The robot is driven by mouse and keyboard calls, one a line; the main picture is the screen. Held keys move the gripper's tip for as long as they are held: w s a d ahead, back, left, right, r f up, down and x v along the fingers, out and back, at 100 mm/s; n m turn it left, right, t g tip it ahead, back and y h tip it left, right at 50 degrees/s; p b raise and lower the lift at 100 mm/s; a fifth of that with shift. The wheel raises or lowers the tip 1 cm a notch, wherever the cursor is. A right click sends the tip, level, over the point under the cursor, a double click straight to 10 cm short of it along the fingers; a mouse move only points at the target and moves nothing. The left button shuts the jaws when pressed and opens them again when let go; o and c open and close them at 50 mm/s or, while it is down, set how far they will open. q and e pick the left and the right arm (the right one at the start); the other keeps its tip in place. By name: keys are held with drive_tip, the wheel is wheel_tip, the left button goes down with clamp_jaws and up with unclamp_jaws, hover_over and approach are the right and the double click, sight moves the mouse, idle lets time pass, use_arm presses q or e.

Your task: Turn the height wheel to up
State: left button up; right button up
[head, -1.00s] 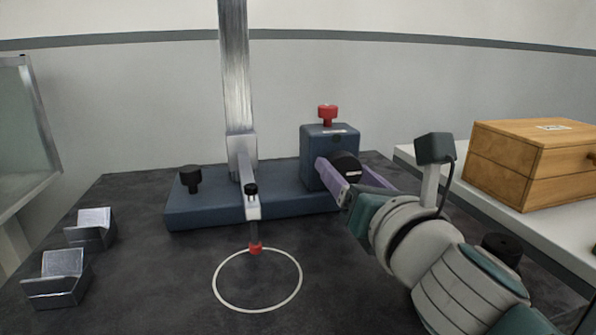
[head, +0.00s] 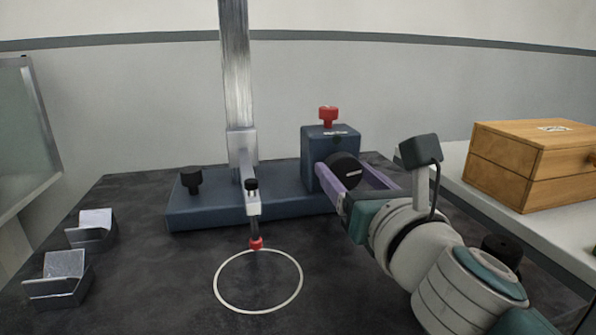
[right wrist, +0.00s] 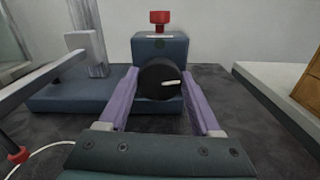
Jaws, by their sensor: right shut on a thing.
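The height wheel (head: 345,170) is a black round knob on the front of the blue housing (head: 318,150). It also shows in the right wrist view (right wrist: 155,82), where its white mark points right. My right gripper (head: 342,177) has its purple fingers on both sides of the wheel and is shut on it. A metal column (head: 235,80) carries a slider (head: 242,145) and an arm with a red-tipped probe (head: 256,243). The tip shows at the far edge of a white ring (head: 258,310) drawn on the dark table. My left gripper is not in view.
A red knob (head: 328,116) tops the housing, and a black knob (head: 191,180) stands on the base's left end. Two metal V-blocks (head: 60,285) lie at the left. A wooden box (head: 530,165) sits on a white shelf at the right. The front table is clear.

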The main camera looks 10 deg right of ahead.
drive_tip(key=n, duration=0.4)
drive_tip(key=shift+a, duration=0.1)
drive_tip(key=n, duration=0.4)
drive_tip(key=shift+a+p, duration=0.1)
drive_tip(key=shift+p, duration=0.25)
drive_tip(key=n, duration=0.3)
drive_tip(key=shift+f+n, duration=0.1)
drive_tip(key=shift+n, duration=0.3)
drive_tip(key=shift+f+n+p, duration=0.1)
drive_tip(key=shift+n+p, duration=0.4)
drive_tip(key=shift+n, duration=1.4)
drive_tip(key=o, duration=1.4)
drive_tip(key=shift+c, duration=0.2)
drive_tip(key=shift+s, duration=0.1)
